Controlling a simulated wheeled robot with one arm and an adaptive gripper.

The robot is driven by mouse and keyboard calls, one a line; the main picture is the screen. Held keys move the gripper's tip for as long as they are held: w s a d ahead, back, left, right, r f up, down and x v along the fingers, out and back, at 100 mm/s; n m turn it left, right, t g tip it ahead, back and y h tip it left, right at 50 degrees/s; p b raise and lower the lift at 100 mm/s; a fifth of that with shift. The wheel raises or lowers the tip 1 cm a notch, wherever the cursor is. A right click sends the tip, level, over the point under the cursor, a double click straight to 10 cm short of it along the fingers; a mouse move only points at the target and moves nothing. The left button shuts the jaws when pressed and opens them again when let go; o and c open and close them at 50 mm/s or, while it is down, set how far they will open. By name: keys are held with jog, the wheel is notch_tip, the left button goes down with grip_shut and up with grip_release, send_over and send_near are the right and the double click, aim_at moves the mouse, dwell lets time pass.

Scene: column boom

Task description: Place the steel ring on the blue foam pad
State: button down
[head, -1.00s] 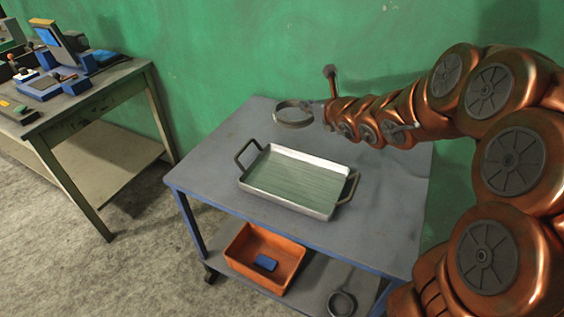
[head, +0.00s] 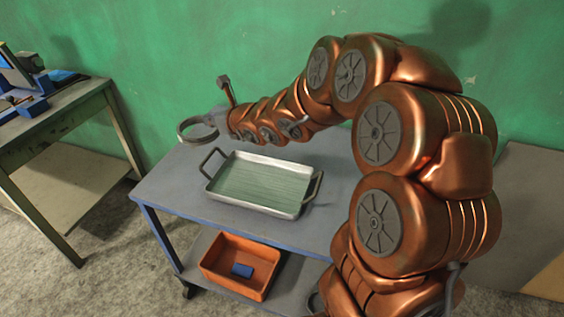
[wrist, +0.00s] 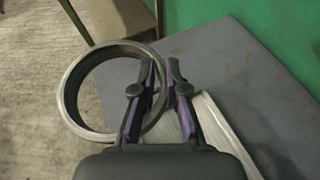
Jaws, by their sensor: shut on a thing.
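The steel ring (head: 182,136) is a plain grey hoop held out in the air at the end of my arm, above the left back part of the cart. In the wrist view the ring (wrist: 66,98) shows large at left. My gripper (wrist: 160,76) is shut on the ring's right side, with its wall between the two dark fingers. The gripper (head: 220,122) is small in the head view. I cannot pick out the blue foam pad for certain; a blue flat thing (head: 62,76) lies on the bench at left, partly cut off.
A metal tray (head: 240,207) with two handles stands on the blue-grey cart (head: 165,192). On the cart's lower shelf is an orange bin (head: 228,284) with a small blue block (head: 242,270). A green-legged bench (head: 75,103) stands left, across a floor gap. A green wall is behind.

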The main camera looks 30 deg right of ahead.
jog(key=w+d+f+m+h+b, duration=0.1)
jog(key=w+d+f+b, duration=0.15)
jog(key=d, duration=0.75)
jog(key=m+h+b, duration=0.3)
jog(key=b, duration=0.2)
send_over(323, 156)
notch_tip(323, 156, down, 11)
jog(key=shift+w+f+b, duration=0.2)
jog(key=shift+f+b, duration=0.5)
jog(key=shift+f, duration=4.25)
jog(key=shift+f, duration=0.15)
jog(key=c, duration=1.2)
grip_release()
jog(key=shift+s+r, duration=0.1)
jog(key=shift+r, duration=0.15)
jog(key=v, duration=1.1)
jog(key=shift+s+a, duration=0.25)
jog(key=shift+s, duration=0.2)
